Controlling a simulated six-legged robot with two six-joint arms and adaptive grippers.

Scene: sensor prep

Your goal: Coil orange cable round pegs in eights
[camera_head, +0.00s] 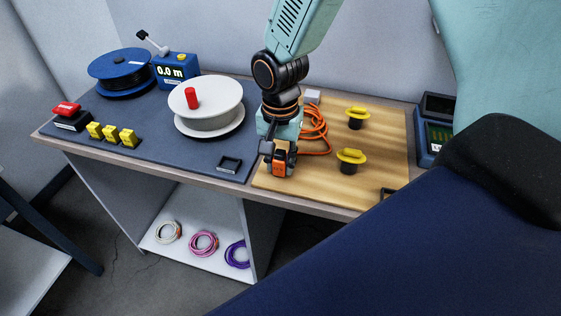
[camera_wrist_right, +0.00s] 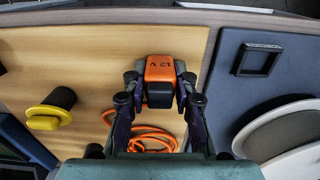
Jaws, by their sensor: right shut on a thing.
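My right gripper (camera_head: 278,150) reaches down over the left front part of the wooden board (camera_head: 385,172). It is shut on an orange connector (camera_head: 279,167), which also shows between the fingers in the right wrist view (camera_wrist_right: 159,68). The orange cable (camera_head: 316,129) lies in loose loops on the board behind and right of the gripper; its loops also show in the wrist view (camera_wrist_right: 150,137). Two black pegs with yellow tops stand to the right, a back peg (camera_head: 357,117) and a front peg (camera_head: 350,160). No cable is seen around either peg. My left gripper is not in view.
A white reel (camera_head: 209,105) with a red handle stands on the dark mat left of the board. A blue spool (camera_head: 120,68), a meter reading 0.0 m (camera_head: 176,71), yellow blocks (camera_head: 112,134) and a red button (camera_head: 68,109) stand further left. Coloured coils (camera_head: 203,243) lie on the lower shelf.

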